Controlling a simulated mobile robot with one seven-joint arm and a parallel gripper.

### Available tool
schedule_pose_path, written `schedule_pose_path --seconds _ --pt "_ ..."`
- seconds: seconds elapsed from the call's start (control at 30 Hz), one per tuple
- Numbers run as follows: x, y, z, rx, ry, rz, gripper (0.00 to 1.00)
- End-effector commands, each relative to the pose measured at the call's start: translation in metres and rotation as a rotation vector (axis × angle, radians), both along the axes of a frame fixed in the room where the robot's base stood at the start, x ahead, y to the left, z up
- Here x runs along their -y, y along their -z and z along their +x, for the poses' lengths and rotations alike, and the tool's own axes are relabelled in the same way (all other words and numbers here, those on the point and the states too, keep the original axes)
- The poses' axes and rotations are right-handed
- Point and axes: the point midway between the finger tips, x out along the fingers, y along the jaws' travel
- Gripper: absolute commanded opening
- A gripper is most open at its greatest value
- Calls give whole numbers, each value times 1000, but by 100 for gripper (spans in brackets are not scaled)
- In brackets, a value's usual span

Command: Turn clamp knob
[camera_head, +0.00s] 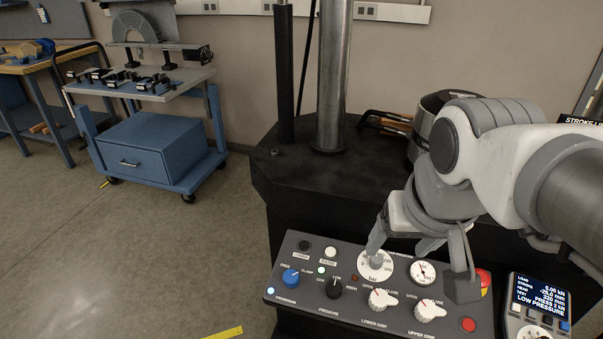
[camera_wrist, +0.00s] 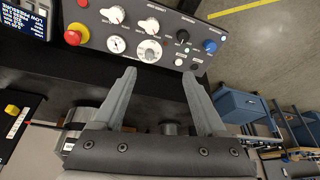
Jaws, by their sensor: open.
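The blue clamp knob (camera_head: 291,276) sits at the left end of the control panel (camera_head: 340,303), with "FREE" and "CLAMP" printed by it. In the wrist view the panel is turned over and the blue knob (camera_wrist: 209,45) is at upper right, beyond the right fingertip. My gripper (camera_head: 398,252) is open and empty, above the panel's rear edge, to the right of the knob and apart from it. In the wrist view my gripper (camera_wrist: 159,74) has its fingers apart near the large white dial (camera_wrist: 150,51). The knob's exact pointer angle is too small to tell.
A black pressure knob (camera_head: 333,288), two white grip knobs (camera_head: 382,299) (camera_head: 431,311) and a red-yellow stop button (camera_head: 483,280) share the panel. A steel column (camera_head: 333,80) stands behind. A display box (camera_head: 539,306) is at right. A blue cart (camera_head: 155,150) stands away at left.

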Motion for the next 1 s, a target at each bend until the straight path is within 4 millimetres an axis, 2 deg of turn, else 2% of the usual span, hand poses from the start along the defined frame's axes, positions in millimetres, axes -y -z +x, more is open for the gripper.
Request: schedule_pose_path --seconds 0.03,0.27,0.53,0.73,0.87,1.0 --pt "-10 1 12 -36 -4 0 74" --pt "-56 6 57 -168 13 -1 74" --pt "-122 33 101 -313 40 -23 74" --pt "-159 54 117 -382 59 -39 74" --pt "-169 61 120 -400 67 -45 74" --pt "-170 71 120 -404 69 -47 74"
